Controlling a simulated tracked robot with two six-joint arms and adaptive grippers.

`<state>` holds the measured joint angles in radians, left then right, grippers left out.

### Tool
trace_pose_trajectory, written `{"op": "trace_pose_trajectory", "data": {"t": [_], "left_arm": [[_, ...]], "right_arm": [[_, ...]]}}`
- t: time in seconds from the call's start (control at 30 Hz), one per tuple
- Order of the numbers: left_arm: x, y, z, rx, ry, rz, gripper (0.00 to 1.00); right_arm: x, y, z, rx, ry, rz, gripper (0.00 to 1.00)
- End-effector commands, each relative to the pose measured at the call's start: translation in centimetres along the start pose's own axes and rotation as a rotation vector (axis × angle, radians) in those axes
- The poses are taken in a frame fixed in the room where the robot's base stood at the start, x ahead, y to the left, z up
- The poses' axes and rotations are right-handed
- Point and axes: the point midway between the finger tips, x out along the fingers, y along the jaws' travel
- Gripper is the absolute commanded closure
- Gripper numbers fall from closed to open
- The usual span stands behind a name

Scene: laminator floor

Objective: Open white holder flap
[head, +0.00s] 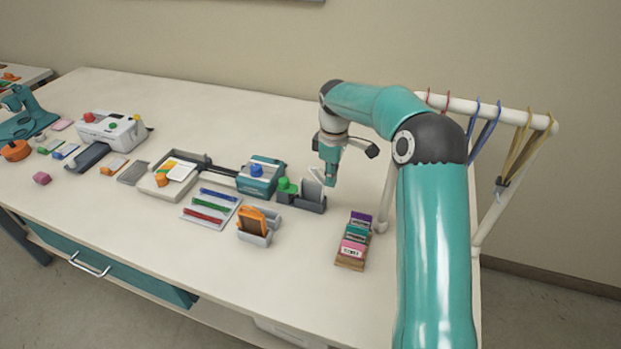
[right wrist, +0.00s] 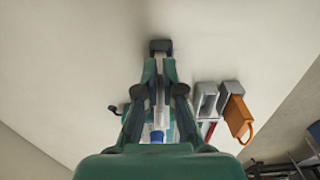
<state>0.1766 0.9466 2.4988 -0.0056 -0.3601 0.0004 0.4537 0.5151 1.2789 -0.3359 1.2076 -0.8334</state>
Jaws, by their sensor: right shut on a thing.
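The white holder (head: 313,186) stands upright and slightly tilted in a dark grey stand (head: 303,201), right of the middle of the table. My right gripper (head: 329,181) reaches down at its right side, shut on the white holder flap. The fingers hide most of the flap, so how far it is open cannot be told. In the right wrist view the shut fingers (right wrist: 160,62) point to a dark grey block (right wrist: 160,46); the flap is not clear there. My left gripper is not in view.
A green knob (head: 287,185) sits beside the white holder. An orange holder (head: 254,221) stands in front, with a card rack (head: 354,240) to the right. A teal-and-grey device (head: 261,177) is left. A rail with coloured bands (head: 485,108) stands behind my right arm.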

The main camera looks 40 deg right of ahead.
Motion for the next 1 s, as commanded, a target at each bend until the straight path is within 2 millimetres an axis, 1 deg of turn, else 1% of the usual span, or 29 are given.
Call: {"op": "trace_pose_trajectory", "data": {"t": [0.03, 1.0], "left_arm": [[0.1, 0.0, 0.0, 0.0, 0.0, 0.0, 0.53], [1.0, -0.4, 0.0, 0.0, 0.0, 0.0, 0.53]], "right_arm": [[0.3, 0.0, 0.3, 0.001, -0.008, -0.004, 1.0], [1.4, 0.0, 1.3, 0.0, -0.001, -0.001, 1.0]]}}
